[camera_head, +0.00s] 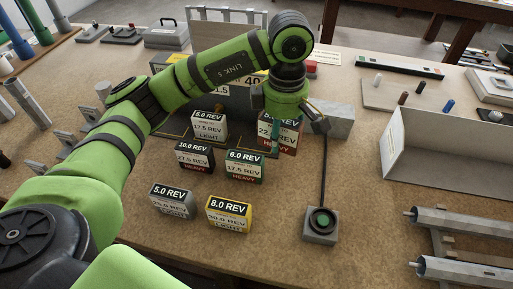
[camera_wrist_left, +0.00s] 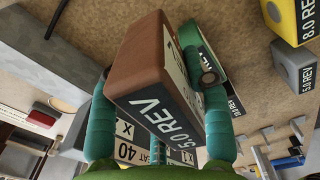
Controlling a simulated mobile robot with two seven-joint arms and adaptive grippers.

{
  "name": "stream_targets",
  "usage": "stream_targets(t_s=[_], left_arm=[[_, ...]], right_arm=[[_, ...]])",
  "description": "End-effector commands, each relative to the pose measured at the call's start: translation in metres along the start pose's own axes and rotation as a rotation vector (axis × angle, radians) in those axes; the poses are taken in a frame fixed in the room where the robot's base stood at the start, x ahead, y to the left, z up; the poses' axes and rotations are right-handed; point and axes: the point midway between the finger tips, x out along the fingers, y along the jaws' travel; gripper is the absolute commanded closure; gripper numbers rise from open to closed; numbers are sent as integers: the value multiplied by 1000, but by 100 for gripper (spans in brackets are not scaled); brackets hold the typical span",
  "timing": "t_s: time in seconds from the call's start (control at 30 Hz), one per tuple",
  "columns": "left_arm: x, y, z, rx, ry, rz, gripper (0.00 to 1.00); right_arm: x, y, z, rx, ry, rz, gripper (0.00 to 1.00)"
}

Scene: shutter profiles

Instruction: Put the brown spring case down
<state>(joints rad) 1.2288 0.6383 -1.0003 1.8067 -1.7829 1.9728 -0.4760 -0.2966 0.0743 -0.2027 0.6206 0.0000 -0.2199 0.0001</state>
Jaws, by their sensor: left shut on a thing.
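The brown spring case (camera_wrist_left: 137,52) is held between the two teal fingers of my left gripper (camera_wrist_left: 157,82) in the left wrist view. Its black label band reads 5.0 REV. My right gripper is out of view.
Dark red (camera_head: 194,157), grey (camera_head: 172,201) and yellow (camera_head: 229,213) cases stand in front and to the left. A button box (camera_head: 321,225) with a post stands right. A grey open bin (camera_head: 440,165) is farther right.

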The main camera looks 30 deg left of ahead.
Motion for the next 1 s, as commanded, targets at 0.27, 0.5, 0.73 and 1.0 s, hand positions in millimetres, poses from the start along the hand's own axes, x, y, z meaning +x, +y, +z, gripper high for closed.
stream_targets(t_s=[0.27,0.5,0.73,1.0], left_arm=[[4,12,-5,-209,-3,-10,100],[34,40,-48,-214,-2,-12,100],[61,65,-83,-208,-2,-10,100],[81,71,-93,-203,-2,-10,100]], right_arm=[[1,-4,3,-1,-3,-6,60],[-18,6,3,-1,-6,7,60],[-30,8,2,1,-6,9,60],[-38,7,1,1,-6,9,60]])
